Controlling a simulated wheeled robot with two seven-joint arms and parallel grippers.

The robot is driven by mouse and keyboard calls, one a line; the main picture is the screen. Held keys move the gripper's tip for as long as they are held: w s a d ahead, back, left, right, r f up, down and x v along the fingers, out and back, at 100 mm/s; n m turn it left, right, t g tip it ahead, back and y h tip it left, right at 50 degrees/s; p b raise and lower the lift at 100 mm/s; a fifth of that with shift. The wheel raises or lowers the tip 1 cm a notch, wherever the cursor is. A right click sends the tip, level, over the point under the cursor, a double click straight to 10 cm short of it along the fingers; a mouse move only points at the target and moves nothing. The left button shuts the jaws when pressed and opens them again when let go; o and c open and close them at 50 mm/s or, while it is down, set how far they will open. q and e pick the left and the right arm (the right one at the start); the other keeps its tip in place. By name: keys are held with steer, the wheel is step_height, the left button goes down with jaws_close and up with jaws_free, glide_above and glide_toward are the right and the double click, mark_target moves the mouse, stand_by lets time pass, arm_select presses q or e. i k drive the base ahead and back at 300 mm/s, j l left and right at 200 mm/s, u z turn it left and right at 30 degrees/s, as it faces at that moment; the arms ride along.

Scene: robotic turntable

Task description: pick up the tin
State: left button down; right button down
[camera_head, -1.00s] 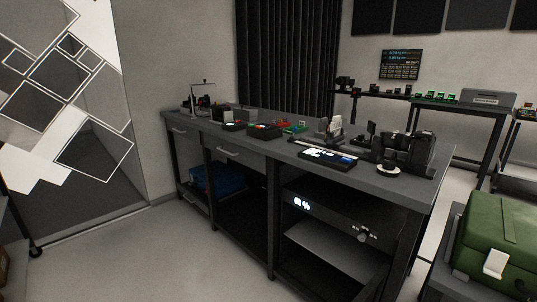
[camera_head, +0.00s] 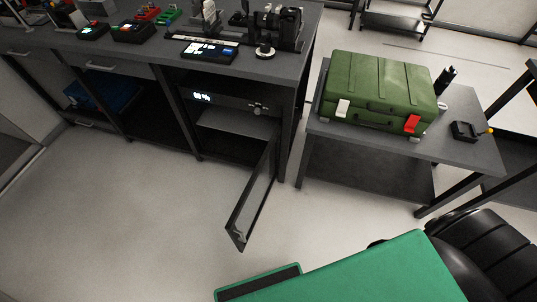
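I cannot make out anything that is clearly a tin. A small dark upright cylinder (camera_head: 446,77) stands on the grey side table (camera_head: 465,145), behind the right end of a green case; I cannot tell whether it is the tin. Neither of my grippers is in view.
The green case (camera_head: 380,85) with white and red latches fills much of the side table. A long workbench (camera_head: 265,68) holds devices; a door (camera_head: 250,195) below stands open over the floor. A green panel (camera_head: 360,275) is at the bottom. The floor at left is clear.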

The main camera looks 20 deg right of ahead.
mark_target(443, 109)
steer(key=l+z, duration=0.1)
steer(key=z, duration=1.75)
